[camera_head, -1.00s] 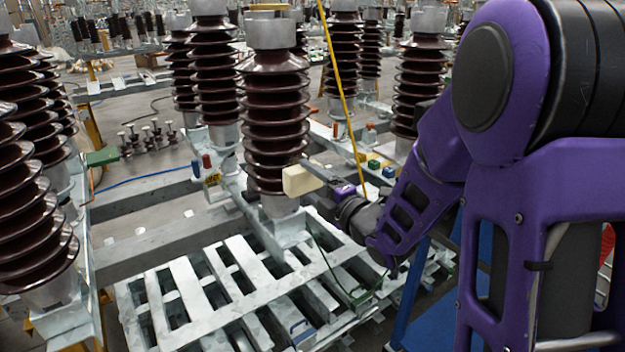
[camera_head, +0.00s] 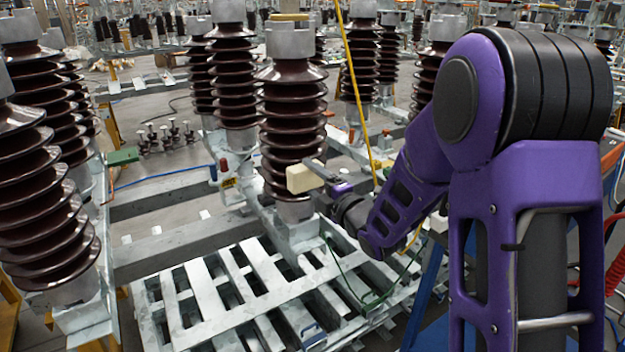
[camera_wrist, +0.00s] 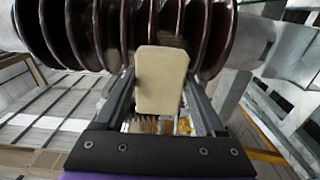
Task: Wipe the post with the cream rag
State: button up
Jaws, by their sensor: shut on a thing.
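The post (camera_head: 292,118) is a dark brown ribbed insulator with a grey metal cap and foot, upright at the centre of the head view. In the wrist view the post (camera_wrist: 110,30) lies across the top of the picture. My gripper (camera_head: 318,178) is shut on the cream rag (camera_head: 305,176), which looks like a small block. The rag sits in front of the post's lower ribs; I cannot tell if it touches them. In the wrist view the rag (camera_wrist: 161,80) is between the two fingers and overlaps the ribs.
A slatted grey metal pallet (camera_head: 235,290) lies below the post. Other brown insulators stand close by, one large at the left (camera_head: 45,200). A yellow strap (camera_head: 355,85) hangs just right of the post. A green cable (camera_head: 345,280) loops over the pallet.

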jog(key=shift+b+x, duration=0.55)
jog(key=shift+x, duration=0.4)
dwell(0.4)
